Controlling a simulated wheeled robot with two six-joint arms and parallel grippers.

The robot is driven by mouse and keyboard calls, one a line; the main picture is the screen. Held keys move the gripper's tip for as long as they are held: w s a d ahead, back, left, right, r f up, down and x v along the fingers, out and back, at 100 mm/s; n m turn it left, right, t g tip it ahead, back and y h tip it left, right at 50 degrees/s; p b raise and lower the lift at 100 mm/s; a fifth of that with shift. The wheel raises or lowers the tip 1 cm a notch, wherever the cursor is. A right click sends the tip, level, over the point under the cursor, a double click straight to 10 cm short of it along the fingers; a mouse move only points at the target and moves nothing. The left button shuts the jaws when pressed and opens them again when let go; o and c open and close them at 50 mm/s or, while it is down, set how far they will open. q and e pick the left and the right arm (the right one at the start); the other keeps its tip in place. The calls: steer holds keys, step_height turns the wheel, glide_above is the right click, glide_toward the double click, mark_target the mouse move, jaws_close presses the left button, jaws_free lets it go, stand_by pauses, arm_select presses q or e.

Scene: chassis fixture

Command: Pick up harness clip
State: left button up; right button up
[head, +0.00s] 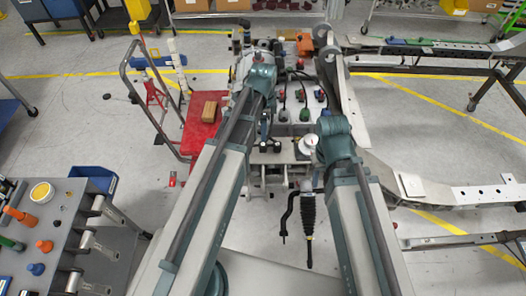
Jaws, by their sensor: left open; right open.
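My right gripper (309,149) is open close to the panel's front right, partly hidden by my own arm. Both grippers look apart from the coloured pieces.
A red cart (203,125) with a brown block (210,110) stands left of the fixture. A grey bench (50,225) with coloured tools is at the lower left. A black spring strut (308,215) hangs at the fixture's front. Chassis rails (470,196) extend right.

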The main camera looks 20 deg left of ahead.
mark_target(263, 144)
arm_select(q)
step_height(263, 144, down, 4)
steer(key=b, duration=0.3)
steer(key=shift+f, duration=0.15)
steer(key=f+b, duration=0.5)
steer(key=shift+s+f, duration=0.1)
steer(key=shift+s, duration=0.2)
jaws_close()
